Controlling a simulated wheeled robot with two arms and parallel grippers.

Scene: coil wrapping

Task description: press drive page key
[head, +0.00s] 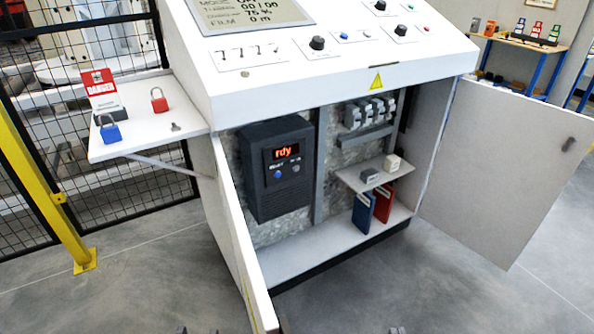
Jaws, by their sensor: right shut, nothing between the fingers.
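The drive (262,205) is a dark grey box on the back wall inside the open cabinet. Its red display (286,152) reads "rdy". Below the display are a round blue key (278,174) and a smaller grey key (296,168); their labels are too small to read surely. Only the tips of my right gripper (398,330) show at the bottom edge. They are close together, shut and empty, well below and right of the drive. Small dark tips at bottom left seem to be my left gripper (195,331); its opening is unclear.
An open cabinet door (510,165) stands at right, another (238,255) at front left. The sloped console (330,75) overhangs the opening. An inner shelf (372,180) sits right of the drive. A side shelf (150,132) holds red and blue padlocks. Floor in front is clear.

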